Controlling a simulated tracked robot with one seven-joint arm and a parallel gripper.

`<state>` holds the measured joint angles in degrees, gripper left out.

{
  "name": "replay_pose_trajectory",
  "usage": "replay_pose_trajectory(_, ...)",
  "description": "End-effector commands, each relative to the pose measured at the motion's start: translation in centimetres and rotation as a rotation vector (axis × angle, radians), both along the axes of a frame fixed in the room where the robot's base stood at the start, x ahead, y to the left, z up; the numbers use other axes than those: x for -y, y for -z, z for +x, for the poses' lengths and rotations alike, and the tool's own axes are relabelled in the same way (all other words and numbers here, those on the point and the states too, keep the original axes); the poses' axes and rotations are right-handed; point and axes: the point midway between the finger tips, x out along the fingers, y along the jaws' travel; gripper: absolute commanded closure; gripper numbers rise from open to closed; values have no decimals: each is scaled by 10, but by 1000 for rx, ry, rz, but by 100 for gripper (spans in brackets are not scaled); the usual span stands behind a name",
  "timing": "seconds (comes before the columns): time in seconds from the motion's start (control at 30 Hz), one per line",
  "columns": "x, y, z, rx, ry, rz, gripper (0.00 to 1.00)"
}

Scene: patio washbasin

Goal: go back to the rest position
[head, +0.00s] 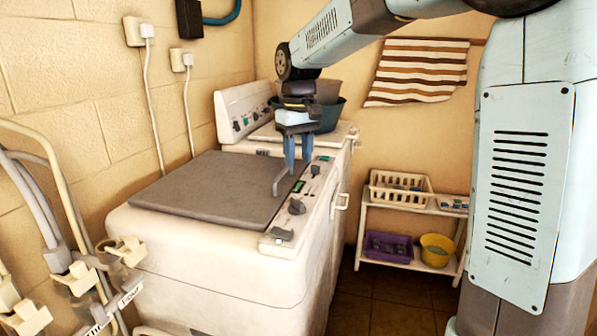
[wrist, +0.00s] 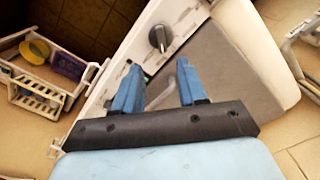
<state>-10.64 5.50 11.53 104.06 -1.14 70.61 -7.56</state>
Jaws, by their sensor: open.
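My gripper (head: 297,160) hangs from my raised arm with its blue fingers pointing down over the control panel (head: 315,190) of the white front machine. Its fingers are open and apart in the wrist view (wrist: 158,75). A thin grey bent lever (head: 282,182) stands just below the fingers. It also shows between the fingers in the wrist view (wrist: 163,95). I cannot tell whether the fingers touch it. The gripper holds nothing that I can see.
The front machine has a grey lid (head: 205,188) and a dark knob (head: 297,206). Behind it, another white machine (head: 228,103) carries a dark green basin (head: 330,118). A white shelf (head: 372,225) with baskets stands at the right. A striped towel (head: 420,70) hangs on the wall.

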Motion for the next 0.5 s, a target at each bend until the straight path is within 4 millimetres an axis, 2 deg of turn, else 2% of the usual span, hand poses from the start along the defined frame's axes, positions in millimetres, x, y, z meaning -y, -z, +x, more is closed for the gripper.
replay_pose_trajectory(0.2, 0, -13, 0, 0, 0, 0, 58)
replay_pose_trajectory(0.5, 0, -14, 0, 0, 0, 0, 58)
